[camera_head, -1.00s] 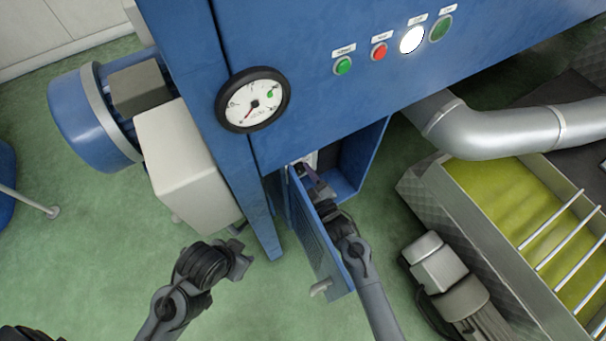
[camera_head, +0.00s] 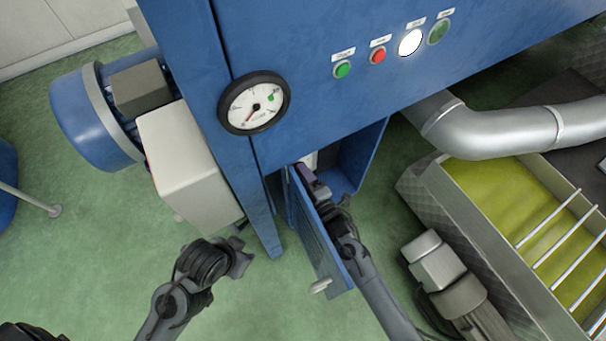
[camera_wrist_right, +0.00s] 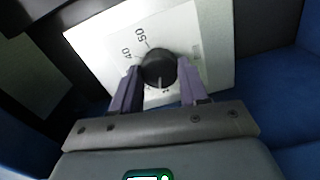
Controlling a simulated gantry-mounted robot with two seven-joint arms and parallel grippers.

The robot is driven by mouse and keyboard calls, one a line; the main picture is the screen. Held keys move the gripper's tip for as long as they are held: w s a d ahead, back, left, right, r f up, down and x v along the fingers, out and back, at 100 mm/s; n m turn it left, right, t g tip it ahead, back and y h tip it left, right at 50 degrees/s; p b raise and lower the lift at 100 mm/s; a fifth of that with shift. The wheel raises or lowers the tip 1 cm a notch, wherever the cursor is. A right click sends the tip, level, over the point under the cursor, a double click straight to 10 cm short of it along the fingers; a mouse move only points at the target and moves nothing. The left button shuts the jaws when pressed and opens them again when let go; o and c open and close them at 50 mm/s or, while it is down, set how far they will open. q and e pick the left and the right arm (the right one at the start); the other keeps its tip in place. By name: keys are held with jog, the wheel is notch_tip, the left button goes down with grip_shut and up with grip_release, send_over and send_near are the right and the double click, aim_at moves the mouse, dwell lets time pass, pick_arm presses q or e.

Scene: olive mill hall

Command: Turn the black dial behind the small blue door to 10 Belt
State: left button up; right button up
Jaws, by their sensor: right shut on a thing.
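The black dial (camera_wrist_right: 160,68) shows in the right wrist view on a white plate (camera_wrist_right: 205,35). The numbers 40 and 50 are readable at the plate's upper left; other markings are hidden or blurred. My right gripper (camera_wrist_right: 159,80) has its two purple fingers on either side of the dial, shut on it. In the head view my right gripper (camera_head: 306,174) reaches inside the cabinet behind the small blue door (camera_head: 315,240), which stands open. The dial is hidden there. My left gripper (camera_head: 240,262) hangs to the left of the door, away from it; its fingers are not clear.
The blue panel above carries a round gauge (camera_head: 254,103) and several buttons (camera_head: 379,56). The door's handle (camera_head: 320,286) sticks out at its lower edge. A motor (camera_head: 452,280) and a tray of yellow-green paste (camera_head: 510,190) stand to the right.

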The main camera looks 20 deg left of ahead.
jog(key=shift+n, duration=1)
jog(key=o, duration=1.1)
jog(key=shift+c, duration=0.2)
jog(key=p+v, duration=0.5)
jog(key=v, duration=0.5)
jog(key=shift+s+d+p, duration=0.25)
jog(key=shift+d+p, duration=0.1)
